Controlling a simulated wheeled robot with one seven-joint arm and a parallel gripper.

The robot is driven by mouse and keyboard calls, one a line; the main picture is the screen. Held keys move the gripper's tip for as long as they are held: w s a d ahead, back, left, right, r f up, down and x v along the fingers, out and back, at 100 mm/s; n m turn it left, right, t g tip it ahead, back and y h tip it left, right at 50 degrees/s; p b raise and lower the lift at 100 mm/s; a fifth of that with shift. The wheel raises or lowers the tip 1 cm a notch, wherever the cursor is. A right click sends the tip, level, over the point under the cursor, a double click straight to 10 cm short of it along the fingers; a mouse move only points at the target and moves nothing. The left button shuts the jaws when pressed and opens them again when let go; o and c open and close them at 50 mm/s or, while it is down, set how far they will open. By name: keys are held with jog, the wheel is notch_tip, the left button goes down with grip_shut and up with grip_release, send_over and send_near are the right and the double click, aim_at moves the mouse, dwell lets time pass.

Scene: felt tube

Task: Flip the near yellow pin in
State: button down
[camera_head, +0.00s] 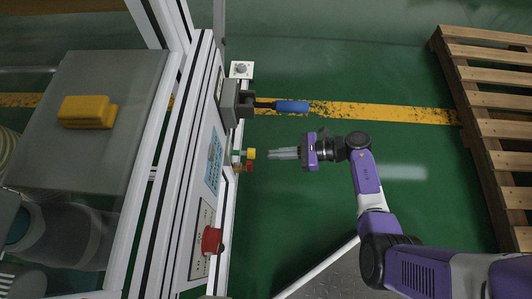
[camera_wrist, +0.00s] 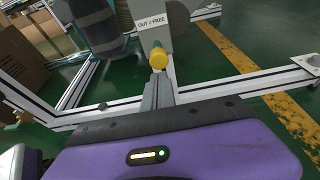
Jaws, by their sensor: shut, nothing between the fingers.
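A yellow pin (camera_head: 249,153) sticks out from the side of the white-framed machine in the head view, with a small green part beside it. In the wrist view the yellow pin (camera_wrist: 158,58) shows its round head just beyond my fingertips, below a plate reading "OUT = FREE" (camera_wrist: 151,22). My gripper (camera_head: 272,154) is shut and empty, pointing left at the pin. In the head view a small gap shows between fingertips and pin. In the wrist view my gripper (camera_wrist: 158,80) overlaps the lower part of the pin, so contact cannot be told there.
A red knob (camera_head: 246,167) sits close below the pin. A lever with a blue handle (camera_head: 292,107) juts out above my gripper. A red mushroom button (camera_head: 212,240) is on the machine's front. A wooden pallet (camera_head: 490,100) lies at right. Green floor between is clear.

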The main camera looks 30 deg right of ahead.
aim_at(254, 152)
jog(key=shift+w+a, duration=0.55)
jog(key=shift+a, duration=0.15)
jog(key=shift+w+a, duration=0.5)
jog(key=shift+a, duration=0.2)
jog(key=w+a, duration=0.1)
jog(key=w+a+b, duration=0.1)
jog(key=a, duration=0.1)
jog(key=shift+w+r, duration=0.1)
